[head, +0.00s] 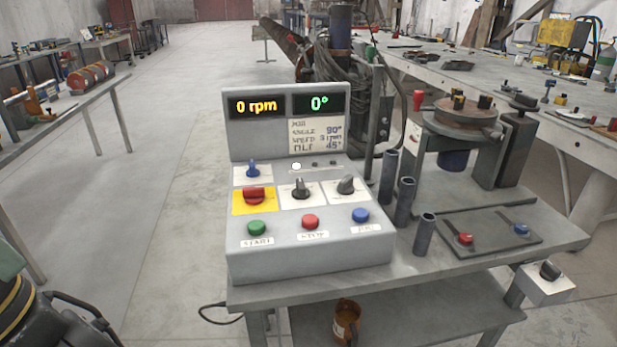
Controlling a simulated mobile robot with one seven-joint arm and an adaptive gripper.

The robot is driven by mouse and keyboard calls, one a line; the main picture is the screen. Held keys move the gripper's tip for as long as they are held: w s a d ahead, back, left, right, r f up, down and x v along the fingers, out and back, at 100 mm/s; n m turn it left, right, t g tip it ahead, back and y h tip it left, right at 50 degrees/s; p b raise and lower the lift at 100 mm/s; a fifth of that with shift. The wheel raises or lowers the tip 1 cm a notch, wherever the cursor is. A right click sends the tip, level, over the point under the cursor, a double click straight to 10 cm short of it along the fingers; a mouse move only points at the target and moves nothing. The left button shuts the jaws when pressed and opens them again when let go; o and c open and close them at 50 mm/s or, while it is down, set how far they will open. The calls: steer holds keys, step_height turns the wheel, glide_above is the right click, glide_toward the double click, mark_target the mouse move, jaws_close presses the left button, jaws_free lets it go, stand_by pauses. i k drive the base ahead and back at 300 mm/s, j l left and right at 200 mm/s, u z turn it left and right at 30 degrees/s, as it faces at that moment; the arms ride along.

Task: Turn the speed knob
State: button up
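The grey control box (310,258) stands on the front of a metal bench. On its sloped face are two dark knobs on white plates: a middle knob (300,189), its pointer roughly upward, and a right knob (346,185), tilted to the right. Their labels are too small to read, so I cannot tell which is the speed knob. The left display (257,106) reads 0 rpm, and the right display (319,104) reads 0°. A card (318,137) lists angle 90°, a speed and a tilt of 45°. My gripper is not in view.
A red switch (254,195) on yellow, a blue lever (252,169), and green (257,228), red (311,222) and blue (360,215) buttons surround the knobs. Upright tubes (404,200) and a round turntable (458,119) stand right. Open floor (170,230) lies left.

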mark_target(344, 187)
steer(key=i+j+u, duration=0.2)
steer(key=j, duration=0.35)
steer(key=i+j+u, duration=0.2)
steer(key=i+j, duration=0.2)
